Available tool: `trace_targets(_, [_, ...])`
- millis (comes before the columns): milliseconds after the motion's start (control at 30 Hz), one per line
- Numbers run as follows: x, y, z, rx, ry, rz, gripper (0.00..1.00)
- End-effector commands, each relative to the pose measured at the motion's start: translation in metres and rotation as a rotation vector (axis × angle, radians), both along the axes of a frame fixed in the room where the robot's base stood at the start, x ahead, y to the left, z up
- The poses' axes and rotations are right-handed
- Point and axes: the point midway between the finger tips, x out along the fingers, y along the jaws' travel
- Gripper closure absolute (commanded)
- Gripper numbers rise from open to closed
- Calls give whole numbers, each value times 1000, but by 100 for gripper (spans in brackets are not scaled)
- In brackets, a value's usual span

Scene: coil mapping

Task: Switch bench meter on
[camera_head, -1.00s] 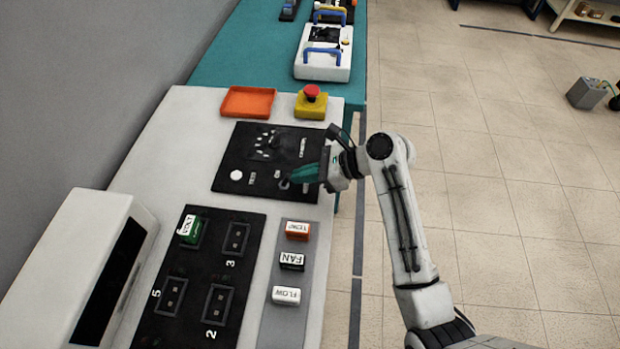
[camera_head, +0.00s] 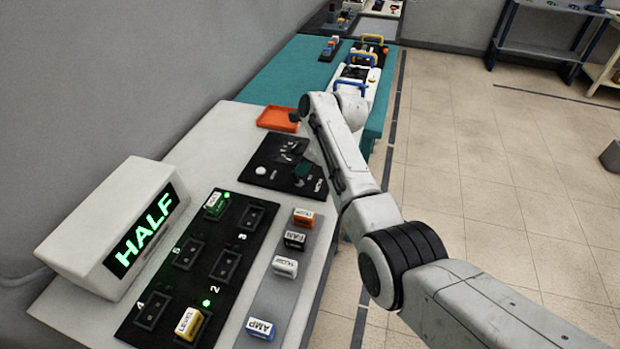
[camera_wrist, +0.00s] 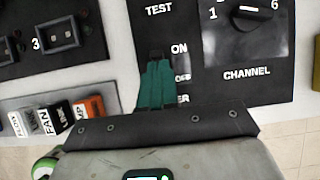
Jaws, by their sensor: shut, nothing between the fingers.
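The bench meter's display box (camera_head: 122,215) stands at the left in the head view, its dark screen lit with green letters reading HALF. The black control panel (camera_head: 270,160) lies farther back on the white bench, with a round white button (camera_head: 261,170). My gripper (camera_head: 303,170) is over this panel, partly hidden by my arm. In the wrist view my teal fingers (camera_wrist: 157,62) are shut and empty. Their tips are at a small dark switch (camera_wrist: 157,54) beside the words ON and OFF; contact is unclear. The CHANNEL knob (camera_wrist: 250,12) is to the right.
A black socket board (camera_head: 190,265) holds a VOLT module (camera_head: 217,203) and a LEVEL module (camera_head: 190,322), with green lights beside them. Several labelled modules stand on a grey strip (camera_head: 262,298). An orange tray (camera_head: 278,119) lies behind the panel.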

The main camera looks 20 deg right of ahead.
Motion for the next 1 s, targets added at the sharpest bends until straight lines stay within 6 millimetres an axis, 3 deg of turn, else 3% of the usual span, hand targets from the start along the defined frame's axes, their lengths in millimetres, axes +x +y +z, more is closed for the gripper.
trace_targets(1000, [-2,-1,15,5,1,-3,100])
